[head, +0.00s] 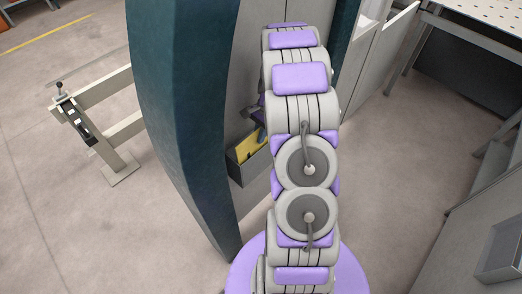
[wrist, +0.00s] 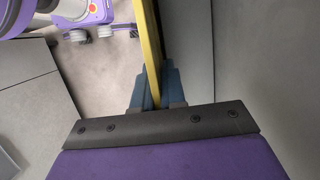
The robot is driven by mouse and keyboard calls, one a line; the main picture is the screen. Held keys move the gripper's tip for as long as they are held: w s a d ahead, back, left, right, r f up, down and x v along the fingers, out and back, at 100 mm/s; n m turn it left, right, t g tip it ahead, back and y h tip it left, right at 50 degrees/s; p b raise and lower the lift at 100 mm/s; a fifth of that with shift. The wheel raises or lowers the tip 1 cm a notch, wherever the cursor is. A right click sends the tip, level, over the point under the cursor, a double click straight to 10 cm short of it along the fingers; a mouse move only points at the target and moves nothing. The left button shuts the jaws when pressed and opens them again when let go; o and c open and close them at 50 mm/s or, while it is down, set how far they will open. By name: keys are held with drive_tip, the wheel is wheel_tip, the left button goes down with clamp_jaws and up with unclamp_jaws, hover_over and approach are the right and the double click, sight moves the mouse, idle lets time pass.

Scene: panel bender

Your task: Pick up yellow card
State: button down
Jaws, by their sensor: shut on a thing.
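The yellow card (head: 247,147) shows in the head view in a small grey holder (head: 246,171) on the side of the dark teal machine, partly hidden behind my arm. In the wrist view the card (wrist: 147,38) is seen edge-on as a narrow yellow strip. My gripper (wrist: 154,88) has its blue fingers on either side of this strip, shut on it. In the head view only a bit of my gripper (head: 259,116) shows beside my arm, just above the holder. Whether the card is still seated in the holder cannot be told.
The machine's curved teal column (head: 180,120) stands left of my arm, and its grey panel (head: 240,65) is behind the holder. A beige rail stand (head: 105,130) is at the left, and a grey cabinet (head: 475,240) at the lower right. Floor is clear right of my arm.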

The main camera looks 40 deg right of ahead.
wheel_tip(320, 180, up, 28)
drive_tip(key=p, duration=0.3)
drive_tip(key=shift+d+r, duration=0.15)
drive_tip(key=shift+d, duration=0.25)
idle(0.4)
